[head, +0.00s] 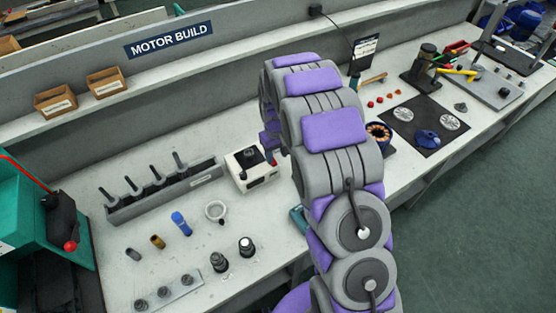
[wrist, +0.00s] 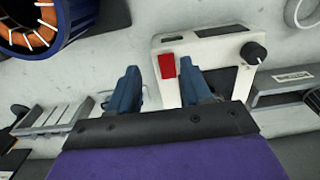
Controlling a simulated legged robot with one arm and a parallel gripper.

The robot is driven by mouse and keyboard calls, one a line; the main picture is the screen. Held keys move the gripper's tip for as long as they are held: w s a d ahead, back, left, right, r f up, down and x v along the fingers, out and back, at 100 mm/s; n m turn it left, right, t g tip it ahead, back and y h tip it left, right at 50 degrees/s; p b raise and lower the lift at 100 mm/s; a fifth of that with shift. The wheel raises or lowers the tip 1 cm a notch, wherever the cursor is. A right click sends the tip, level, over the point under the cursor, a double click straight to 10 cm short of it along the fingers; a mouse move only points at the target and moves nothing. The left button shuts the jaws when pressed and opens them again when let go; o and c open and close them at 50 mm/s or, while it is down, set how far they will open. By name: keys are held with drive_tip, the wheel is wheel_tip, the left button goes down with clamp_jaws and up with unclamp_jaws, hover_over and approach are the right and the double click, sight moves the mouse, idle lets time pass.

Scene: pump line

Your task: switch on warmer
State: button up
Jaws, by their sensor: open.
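The warmer is a white box (head: 243,180) with a black part on top, on the bench left of my arm in the head view. In the wrist view the warmer (wrist: 222,51) shows a red rocker switch (wrist: 167,66) and a black knob (wrist: 253,53). My gripper (wrist: 158,67) is open, with two blue fingers pointing at the warmer. The red switch appears between the fingertips, closer to the right one. I cannot tell whether a finger touches it. In the head view my arm mostly hides the gripper.
A grey rack of upright tools (head: 165,190) stands left of the warmer. A white ring (head: 215,211) and small parts lie in front. A copper-wound stator (wrist: 28,25) is at upper left in the wrist view. A black mat (head: 425,125) with discs lies to the right.

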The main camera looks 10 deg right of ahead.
sight(275, 163)
drive_tip(key=a+f, duration=0.2)
drive_tip(key=shift+a+f, duration=0.2)
drive_tip(key=shift+f, duration=0.15)
drive_tip(key=shift+s+d+f, duration=0.15)
drive_tip(key=shift+s+d, duration=0.1)
drive_tip(key=shift+d, duration=0.3)
drive_tip(key=shift+w+d+f, duration=0.15)
drive_tip(key=shift+w+d, duration=0.05)
drive_tip(key=shift+d, duration=0.55)
drive_tip(key=shift+w+a, duration=0.1)
drive_tip(key=shift+a, duration=0.65)
drive_tip(key=c, duration=0.6)
drive_tip(key=shift+d, duration=0.3)
clamp_jaws()
